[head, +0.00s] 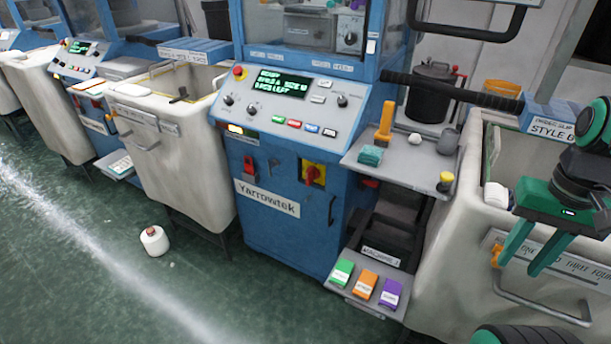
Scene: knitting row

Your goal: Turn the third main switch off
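A red rotary switch (313,175) on a yellow plate is on the front of the blue Yarrowtek machine (283,222), in the middle of the head view. It looks like a main switch; its exact handle position is too small to tell. A second red control (249,168) is to its left. I cannot tell from this view which switch counts as third. My gripper (521,266) is at the right, far from the switch, in front of the right-hand white bin. Its two green fingers point down, spread apart with nothing between them.
White bins (178,175) flank the machine. A grey shelf (400,160) with small tools juts out right of the switch.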

